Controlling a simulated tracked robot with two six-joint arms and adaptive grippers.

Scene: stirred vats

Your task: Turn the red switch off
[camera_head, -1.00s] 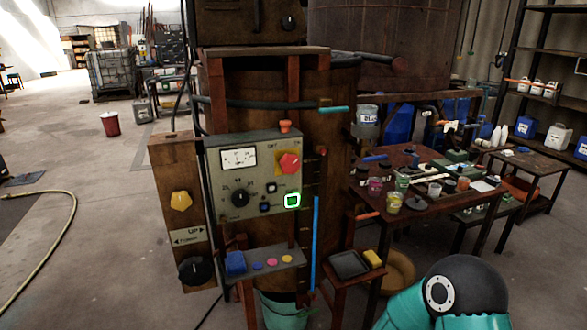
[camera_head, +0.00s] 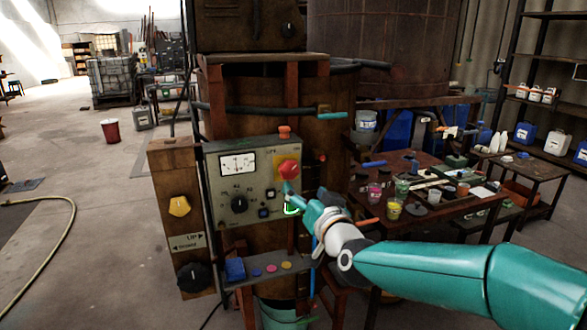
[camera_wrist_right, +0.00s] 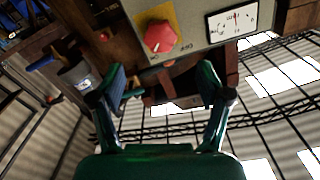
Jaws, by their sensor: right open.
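The red switch (camera_head: 288,168) is a faceted red knob on a yellow plate at the upper right of the grey control panel (camera_head: 222,197). In the right wrist view the red switch (camera_wrist_right: 158,37) shows upside down, beyond the fingertips, with ON and OFF lettering beside it. My right gripper (camera_head: 290,197) is in front of the panel, just below the switch in the head view. In the wrist view the right gripper (camera_wrist_right: 163,82) has its two teal fingers spread, with nothing between them. I see a gap to the knob there. My left gripper is not in view.
The panel also carries a white gauge (camera_head: 238,164) and a black knob (camera_head: 239,204). A cluttered table (camera_head: 420,222) is behind my right arm.

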